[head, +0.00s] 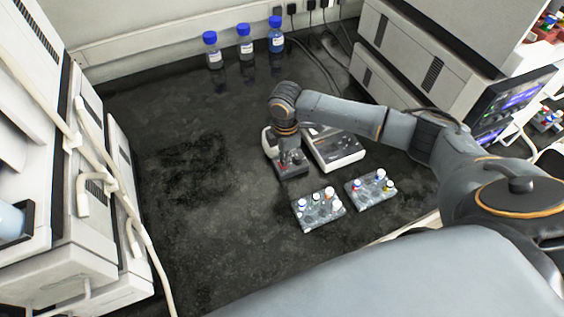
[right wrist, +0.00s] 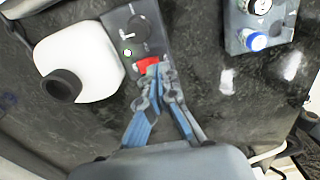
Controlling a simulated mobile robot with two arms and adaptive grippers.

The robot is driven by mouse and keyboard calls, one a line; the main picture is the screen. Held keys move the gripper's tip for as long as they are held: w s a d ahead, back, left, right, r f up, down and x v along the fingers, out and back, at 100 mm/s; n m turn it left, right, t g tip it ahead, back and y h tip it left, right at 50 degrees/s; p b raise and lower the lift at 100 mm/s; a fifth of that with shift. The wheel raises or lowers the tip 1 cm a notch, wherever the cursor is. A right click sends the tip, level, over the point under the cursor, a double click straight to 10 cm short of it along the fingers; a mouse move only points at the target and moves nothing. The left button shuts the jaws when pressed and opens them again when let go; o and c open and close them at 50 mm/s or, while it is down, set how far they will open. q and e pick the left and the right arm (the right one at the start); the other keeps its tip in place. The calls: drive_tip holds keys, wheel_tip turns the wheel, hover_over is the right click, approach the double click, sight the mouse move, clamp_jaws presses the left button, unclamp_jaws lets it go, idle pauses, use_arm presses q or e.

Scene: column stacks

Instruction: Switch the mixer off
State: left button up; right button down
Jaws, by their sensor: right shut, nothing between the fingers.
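The mixer (head: 291,170) stands on the dark bench, partly hidden by my right gripper. In the right wrist view it has a white body (right wrist: 85,48) with a black cup, and a dark panel (right wrist: 118,24) with a knob. A small green light (right wrist: 127,53) shows on the panel. A red switch (right wrist: 149,65) is at the panel's end. My right gripper (right wrist: 165,73) is shut and empty, its tips right at the red switch; I cannot tell whether they touch it. In the head view the right gripper (head: 286,153) points down over the mixer. My left gripper is not in view.
A white and grey device (head: 337,148) stands right beside the mixer. Two racks of small vials, a left one (head: 307,221) and a right one (head: 366,198), stand in front. Several blue-capped bottles (head: 244,47) stand at the back. The bench's left part is clear.

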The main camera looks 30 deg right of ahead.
drive_tip(key=shift+f+b, duration=0.45)
drive_tip(key=shift+f, duration=0.7)
idle(0.6)
drive_tip(key=shift+r, duration=0.15)
wheel_tip(320, 180, up, 5)
drive_tip(key=p, duration=0.5)
drive_tip(key=shift+p, duration=0.35)
